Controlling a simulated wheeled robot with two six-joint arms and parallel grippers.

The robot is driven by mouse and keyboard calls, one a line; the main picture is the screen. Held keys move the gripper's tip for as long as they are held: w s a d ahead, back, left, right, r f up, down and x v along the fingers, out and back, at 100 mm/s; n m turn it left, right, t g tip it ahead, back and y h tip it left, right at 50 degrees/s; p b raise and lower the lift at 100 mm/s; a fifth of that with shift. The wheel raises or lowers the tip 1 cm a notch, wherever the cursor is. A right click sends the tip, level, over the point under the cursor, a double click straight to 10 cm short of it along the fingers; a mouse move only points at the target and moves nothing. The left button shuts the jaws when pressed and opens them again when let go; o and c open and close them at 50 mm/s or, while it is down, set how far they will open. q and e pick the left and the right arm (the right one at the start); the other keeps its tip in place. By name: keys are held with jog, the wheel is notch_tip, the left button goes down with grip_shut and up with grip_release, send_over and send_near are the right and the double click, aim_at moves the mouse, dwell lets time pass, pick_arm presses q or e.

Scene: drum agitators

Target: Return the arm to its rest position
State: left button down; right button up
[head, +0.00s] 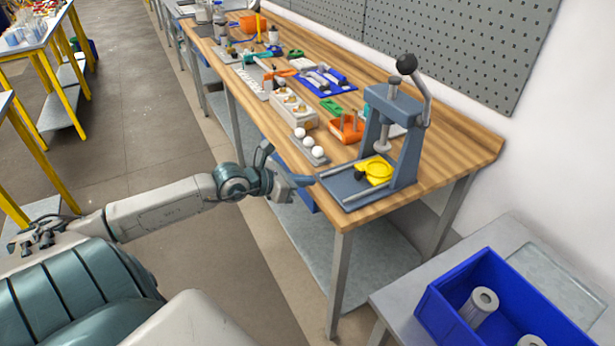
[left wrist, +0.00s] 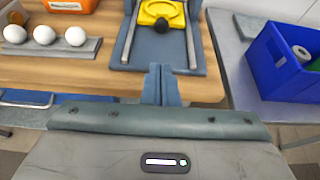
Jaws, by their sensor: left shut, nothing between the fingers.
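My left gripper (head: 303,181) is at the front edge of the wooden workbench (head: 395,196), just short of the grey-blue press (head: 347,186). In the left wrist view its two fingers (left wrist: 161,82) are together with nothing between them, and they point at the base of the press (left wrist: 126,62). My left arm stretches out from the left toward the bench. A yellow fixture (head: 376,170) sits on the press base. My right gripper is not in view.
White balls on a holder (head: 310,148), an orange bin (head: 347,128) and a blue tray (head: 328,82) stand on the bench. A blue crate (head: 425,308) with grey cylinders is on a side table at the lower right. The floor left of the bench is clear.

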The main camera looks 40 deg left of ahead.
pick_arm(q)
jog(key=s+a+f+n+y, duration=0.2)
jog(key=a+f+n, duration=0.2)
jog(key=f+n, duration=0.5)
jog(key=s+a+f+n+y, duration=0.2)
jog(key=s+a+f+n, duration=0.3)
jog(key=f, duration=0.8)
jog(key=a+f+n+y, duration=0.2)
jog(key=a+f+n, duration=0.1)
jog(key=f+n, duration=0.6)
jog(key=s+d+f+n+g+y, duration=0.1)
jog(key=s+d+f+n+g, duration=0.1)
jog(key=s+f+n, duration=0.4)
jog(key=s+d+f+n+g, duration=0.1)
jog(key=s+d+f+g, duration=0.15)
jog(key=s+f, duration=0.65)
jog(key=s+d+f+n+g+y, duration=0.1)
jog(key=s+d+f+n+g, duration=0.2)
jog(key=s+f, duration=0.5)
jog(key=s+d+f+n+g+h, duration=0.1)
jog(key=s+d+f+n+g, duration=0.1)
jog(key=s+d+f, duration=0.3)
jog(key=s+d+f+n+g, duration=0.2)
jog(key=s+d+f+n, duration=0.3)
jog(key=s+d, duration=0.4)
jog(key=shift+s+f+h, duration=0.3)
jog(key=shift+s+h, duration=0.1)
jog(key=shift+s, duration=0.8)
